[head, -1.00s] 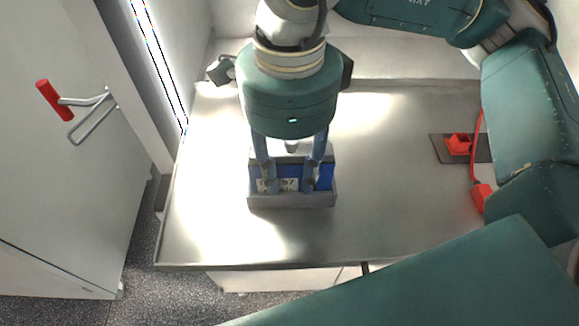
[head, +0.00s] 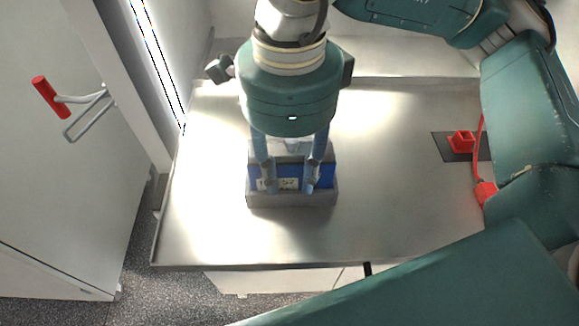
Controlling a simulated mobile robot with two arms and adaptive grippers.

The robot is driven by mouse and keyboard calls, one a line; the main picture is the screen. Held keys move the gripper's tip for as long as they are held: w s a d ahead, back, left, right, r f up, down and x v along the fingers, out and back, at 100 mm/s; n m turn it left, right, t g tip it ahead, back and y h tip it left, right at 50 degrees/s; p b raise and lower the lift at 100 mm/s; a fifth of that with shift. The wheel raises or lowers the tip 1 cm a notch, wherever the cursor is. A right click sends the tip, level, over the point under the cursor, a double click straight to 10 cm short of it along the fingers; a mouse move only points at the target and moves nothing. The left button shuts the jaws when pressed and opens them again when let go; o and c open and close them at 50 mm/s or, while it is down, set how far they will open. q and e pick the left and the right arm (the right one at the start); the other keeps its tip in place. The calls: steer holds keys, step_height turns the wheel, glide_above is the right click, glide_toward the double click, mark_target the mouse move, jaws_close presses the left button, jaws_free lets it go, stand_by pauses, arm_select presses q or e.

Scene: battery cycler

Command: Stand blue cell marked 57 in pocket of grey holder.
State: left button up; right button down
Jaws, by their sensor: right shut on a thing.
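The blue cell (head: 325,177) is a block with a white label on its front, partly covered by the fingers. I cannot read the label clearly. It stands upright in the grey holder (head: 291,200), with its lower part hidden behind the holder's front wall. My right gripper (head: 288,187) points down over the holder and is shut on the cell, one finger on each side of the label. Whether the cell touches the pocket floor cannot be seen. My left gripper is not in view.
The holder stands on a shiny metal table (head: 400,190) with clear room on both sides. A red connector (head: 462,141) sits on a dark plate at the right, with a red cable running to a second red plug (head: 485,194). A door with a red handle (head: 50,97) is at the left.

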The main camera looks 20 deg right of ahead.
steer(key=shift+r, duration=0.1)
steer(key=c, duration=1.2)
jaws_free()
step_height(320, 180, up, 12)
steer(key=shift+a, duration=0.1)
